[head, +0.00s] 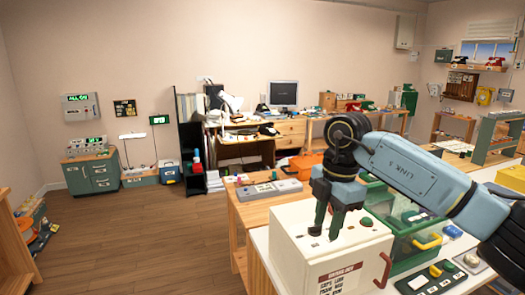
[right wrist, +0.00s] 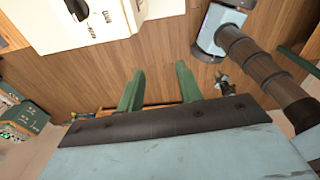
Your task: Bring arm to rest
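My right arm reaches in from the right in the head view, and its gripper (head: 327,232) points down over the top of a cream box (head: 312,262). The gripper's two green fingers stand apart with a clear gap between them in the right wrist view (right wrist: 160,85), and nothing is held there. In the head view the fingertips look close to the box top; whether they touch it I cannot tell. My left gripper is not seen in the head view.
A green clear-sided case (head: 402,240) stands right of the cream box. A wooden table (head: 250,215) with grey devices is behind it. Shelves and desks with a monitor (head: 283,93) line the back wall. The wooden floor (head: 150,235) on the left is open.

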